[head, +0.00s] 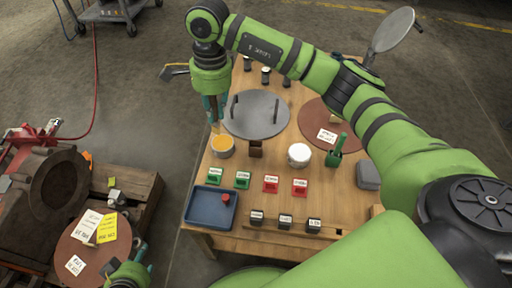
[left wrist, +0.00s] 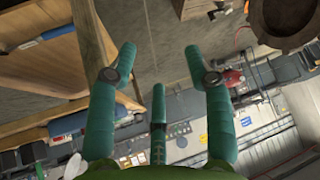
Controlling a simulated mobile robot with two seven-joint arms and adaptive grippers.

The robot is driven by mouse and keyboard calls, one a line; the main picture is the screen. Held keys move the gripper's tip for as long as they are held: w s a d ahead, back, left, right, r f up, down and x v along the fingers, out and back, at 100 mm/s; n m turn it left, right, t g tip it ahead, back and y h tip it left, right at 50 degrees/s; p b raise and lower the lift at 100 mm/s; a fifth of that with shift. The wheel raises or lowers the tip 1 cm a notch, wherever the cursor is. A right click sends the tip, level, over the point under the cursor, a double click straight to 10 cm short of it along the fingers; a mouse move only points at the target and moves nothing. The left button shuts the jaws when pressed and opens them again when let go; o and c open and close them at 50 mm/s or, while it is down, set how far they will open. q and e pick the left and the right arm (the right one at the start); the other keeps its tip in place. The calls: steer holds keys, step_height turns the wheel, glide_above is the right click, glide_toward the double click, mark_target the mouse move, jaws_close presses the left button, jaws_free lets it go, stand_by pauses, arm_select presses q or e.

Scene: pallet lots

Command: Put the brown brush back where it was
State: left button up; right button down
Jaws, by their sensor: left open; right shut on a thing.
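My right gripper (head: 213,112) is at the wooden table's left side, above a can of orange-yellow paint (head: 222,147). It is shut on a thin brownish thing (head: 215,127), probably the brown brush, mostly hidden by the fingers. Its lower end points down toward the can; I cannot tell whether it touches the paint. A small brown holder (head: 256,149) stands right of the can, with no brush visible in it. My left gripper (head: 127,268) is low at the left, near a round brown board; its fingers are spread and empty in the left wrist view (left wrist: 160,62).
A green holder with a green brush (head: 337,150) and a white can (head: 299,155) stand to the right. A grey disc (head: 256,114) lies behind. Several labelled blocks and a blue tray (head: 200,213) fill the front. A round brown board (head: 90,256) lies at left.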

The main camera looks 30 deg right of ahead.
arm_select(q)
steer(key=s+a+f+g+y+p, duration=0.1)
steer(key=s+a+f+g, duration=0.25)
steer(key=s, duration=0.35)
steer(key=shift+n+g, duration=0.25)
steer(key=shift+n, duration=0.05)
steer(key=v, duration=0.2)
steer(key=b+v, duration=0.2)
steer(key=v, duration=0.1)
steer(key=shift+w+d+r, duration=0.1)
steer(key=shift+d+r, duration=0.2)
steer(key=shift+r, duration=0.05)
arm_select(e)
steer(key=d+f+m+h, duration=0.1)
steer(key=d+f+m, duration=0.3)
steer(key=d+f, duration=0.5)
steer(key=shift+s+d+f+m, duration=0.35)
steer(key=shift+s+d+m, duration=0.05)
steer(key=shift+d, duration=0.4)
arm_select(q)
steer(key=shift+w+d+r+b, duration=0.15)
steer(key=shift+w+b, duration=0.15)
steer(key=shift+w, duration=0.3)
arm_select(e)
steer(key=shift+f, duration=0.3)
